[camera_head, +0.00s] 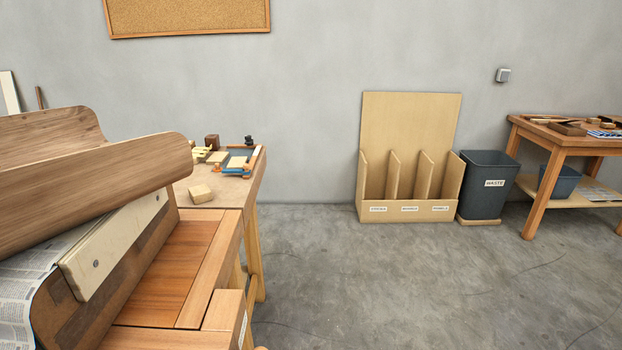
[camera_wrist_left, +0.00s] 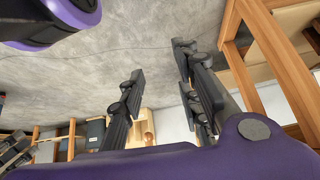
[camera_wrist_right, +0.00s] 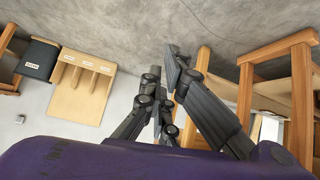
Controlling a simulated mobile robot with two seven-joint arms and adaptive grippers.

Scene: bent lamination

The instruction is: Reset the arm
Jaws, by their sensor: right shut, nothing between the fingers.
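Neither of my arms shows in the head view. In the left wrist view my left gripper (camera_wrist_left: 160,66) has its dark fingers apart, with nothing between them, and hangs over grey floor. A purple and black rounded part of my own body shows at the top left of that view. In the right wrist view my right gripper (camera_wrist_right: 163,70) has its fingers close together and holds nothing. Wooden table legs (camera_wrist_right: 302,100) stand to its right, apart from it. In the head view curved wooden laminations (camera_head: 90,190) rest on the bench at the left, with a pale wooden bar (camera_head: 115,245) and newsprint (camera_head: 25,285) beneath.
A workbench (camera_head: 190,270) fills the lower left, with clamps and small blocks (camera_head: 200,193) at its far end. A plywood rack (camera_head: 410,160), a waste bin (camera_head: 487,185) and a side table (camera_head: 560,145) stand along the wall. The middle floor (camera_head: 370,290) is clear.

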